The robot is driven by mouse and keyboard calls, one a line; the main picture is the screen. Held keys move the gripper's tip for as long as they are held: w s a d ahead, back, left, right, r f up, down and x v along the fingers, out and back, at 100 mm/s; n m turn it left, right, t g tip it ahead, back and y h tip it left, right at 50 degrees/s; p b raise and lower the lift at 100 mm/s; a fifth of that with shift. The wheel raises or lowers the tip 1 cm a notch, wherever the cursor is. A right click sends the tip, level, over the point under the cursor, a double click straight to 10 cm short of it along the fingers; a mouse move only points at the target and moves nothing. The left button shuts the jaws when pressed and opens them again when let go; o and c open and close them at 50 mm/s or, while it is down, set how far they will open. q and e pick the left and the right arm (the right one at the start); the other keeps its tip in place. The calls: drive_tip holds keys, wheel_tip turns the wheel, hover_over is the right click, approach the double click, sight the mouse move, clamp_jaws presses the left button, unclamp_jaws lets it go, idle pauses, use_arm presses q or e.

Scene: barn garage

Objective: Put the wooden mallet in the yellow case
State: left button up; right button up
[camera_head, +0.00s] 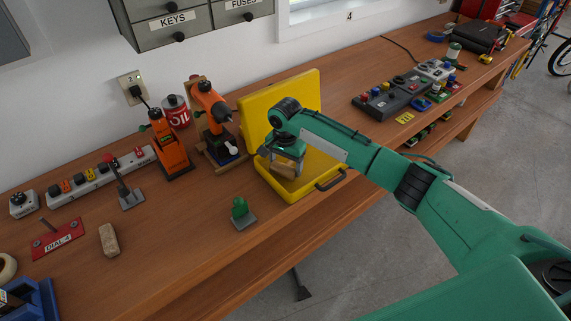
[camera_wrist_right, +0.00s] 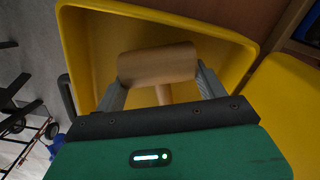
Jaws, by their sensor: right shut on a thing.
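The yellow case (camera_head: 305,92) stands open on the workbench, lid raised at the back and black handle at the front. My right gripper (camera_head: 287,162) points down over the case's open base. It is shut on the wooden mallet (camera_head: 284,170), partly hidden by the gripper in the head view. In the right wrist view, the mallet's pale head (camera_wrist_right: 157,64) lies between the grey fingers (camera_wrist_right: 160,80), with its handle running back toward the gripper. The case's wall (camera_wrist_right: 76,50) surrounds the head there. I cannot tell whether the mallet touches the case floor. My left gripper is not in view.
An orange drill on a stand (camera_head: 212,105), an orange tool (camera_head: 169,145) and a red oil can (camera_head: 176,112) stand left of the case. A small green object (camera_head: 240,208) sits before it. A grey control panel (camera_head: 392,100) lies to the right.

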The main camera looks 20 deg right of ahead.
drive_tip(key=shift+f, duration=0.6)
drive_tip(key=o, duration=1.2)
